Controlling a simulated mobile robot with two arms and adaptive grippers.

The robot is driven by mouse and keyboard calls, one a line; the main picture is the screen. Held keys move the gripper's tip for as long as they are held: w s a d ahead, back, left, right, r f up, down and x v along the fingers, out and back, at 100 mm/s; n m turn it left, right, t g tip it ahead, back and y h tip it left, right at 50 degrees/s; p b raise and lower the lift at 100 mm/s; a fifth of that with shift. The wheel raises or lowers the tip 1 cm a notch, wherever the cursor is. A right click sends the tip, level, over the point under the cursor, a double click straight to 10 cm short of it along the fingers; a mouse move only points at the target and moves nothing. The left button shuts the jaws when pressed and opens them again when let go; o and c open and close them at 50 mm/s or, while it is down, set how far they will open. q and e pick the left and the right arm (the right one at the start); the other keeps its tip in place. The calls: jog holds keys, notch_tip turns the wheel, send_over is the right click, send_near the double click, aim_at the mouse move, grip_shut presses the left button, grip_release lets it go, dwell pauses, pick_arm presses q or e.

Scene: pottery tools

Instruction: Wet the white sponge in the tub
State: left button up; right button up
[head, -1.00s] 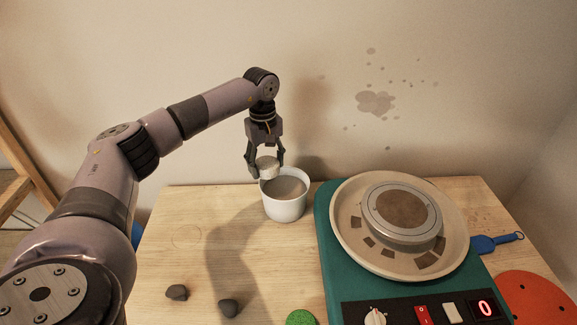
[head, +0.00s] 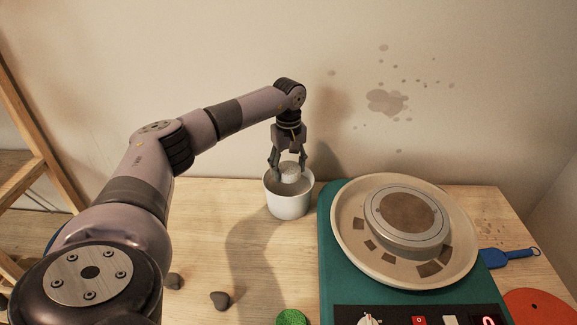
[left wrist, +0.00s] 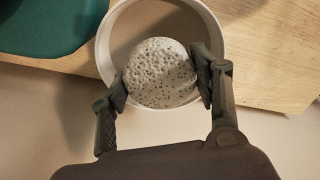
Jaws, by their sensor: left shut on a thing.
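The white sponge (head: 289,169) is round and pitted with dark pores. My left gripper (head: 289,172) points down and is shut on it. In the left wrist view the sponge (left wrist: 160,73) sits between the two fingers (left wrist: 160,85). The tub (head: 289,203) is a white round pot on the wooden table, with greyish-brown liquid inside. The sponge is over the tub's opening, near its back rim; I cannot tell whether it touches the liquid. The tub's rim (left wrist: 104,42) also shows around the sponge in the left wrist view. My right gripper is not in view.
A teal pottery wheel (head: 326,245) with a beige splash pan (head: 345,235) stands close to the right of the tub. Dark lumps (head: 220,300) and a green round thing (head: 292,317) lie in front. A blue tool (head: 510,257) lies at right. The wall is close behind.

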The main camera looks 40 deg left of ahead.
aim_at(289, 181)
pick_arm(q)
jog(key=shift+f, duration=0.15)
jog(key=shift+f+b, duration=0.35)
jog(key=shift+f, duration=0.25)
jog(key=shift+f+b, duration=0.45)
jog(key=shift+f, duration=0.35)
jog(key=shift+f+b, duration=0.55)
jog(key=shift+f, duration=0.5)
jog(key=shift+f+b, duration=0.45)
jog(key=shift+f, duration=0.4)
jog(key=shift+r, duration=0.2)
